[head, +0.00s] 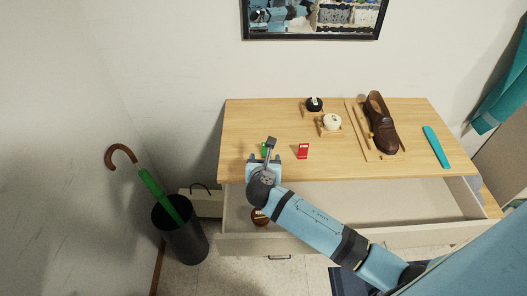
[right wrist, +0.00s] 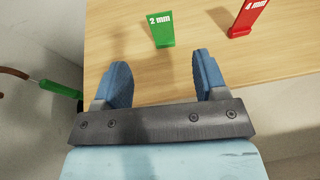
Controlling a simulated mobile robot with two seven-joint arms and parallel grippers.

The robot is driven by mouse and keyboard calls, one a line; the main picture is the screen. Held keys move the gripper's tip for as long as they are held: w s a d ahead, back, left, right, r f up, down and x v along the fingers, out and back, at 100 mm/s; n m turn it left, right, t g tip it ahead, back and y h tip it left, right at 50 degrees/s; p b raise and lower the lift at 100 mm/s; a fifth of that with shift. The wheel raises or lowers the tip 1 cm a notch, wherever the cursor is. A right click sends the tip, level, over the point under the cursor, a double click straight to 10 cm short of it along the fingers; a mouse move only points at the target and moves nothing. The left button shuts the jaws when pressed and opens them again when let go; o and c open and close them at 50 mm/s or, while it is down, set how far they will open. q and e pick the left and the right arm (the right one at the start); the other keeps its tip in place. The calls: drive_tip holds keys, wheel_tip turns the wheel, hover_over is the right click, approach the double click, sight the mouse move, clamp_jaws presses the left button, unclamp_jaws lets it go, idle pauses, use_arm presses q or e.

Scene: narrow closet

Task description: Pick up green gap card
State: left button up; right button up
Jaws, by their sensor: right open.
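The green gap card (right wrist: 161,28), marked 2 mm, stands on the wooden dresser top in the right wrist view. In the head view only a small part of the green card (head: 264,150) shows, the rest hidden by my right gripper (head: 264,158). My right gripper is open and empty, and its two blue fingers (right wrist: 163,75) point toward the card. The card lies beyond the fingertips, roughly centred between them, and is not touched. My left gripper is not in view.
A red card (head: 302,151), marked 4 mm, stands right of the green one. Behind are two small round items on wooden stands (head: 330,124), a brown shoe (head: 380,122) and a teal strip (head: 436,146). An open drawer (head: 350,204) juts out below; a bin (head: 180,232) with an umbrella stands left.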

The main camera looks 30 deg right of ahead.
sight(266, 149)
drive_tip(key=x, duration=0.4)
drive_tip(key=shift+w+f, duration=0.1)
drive_tip(key=shift+w, duration=0.1)
drive_tip(key=x, duration=0.5)
drive_tip(key=shift+d+f+p, duration=0.15)
drive_tip(key=shift+f+p, duration=0.05)
drive_tip(key=shift+p, duration=0.15)
drive_tip(key=shift+c, duration=0.2)
drive_tip(key=c, duration=1)
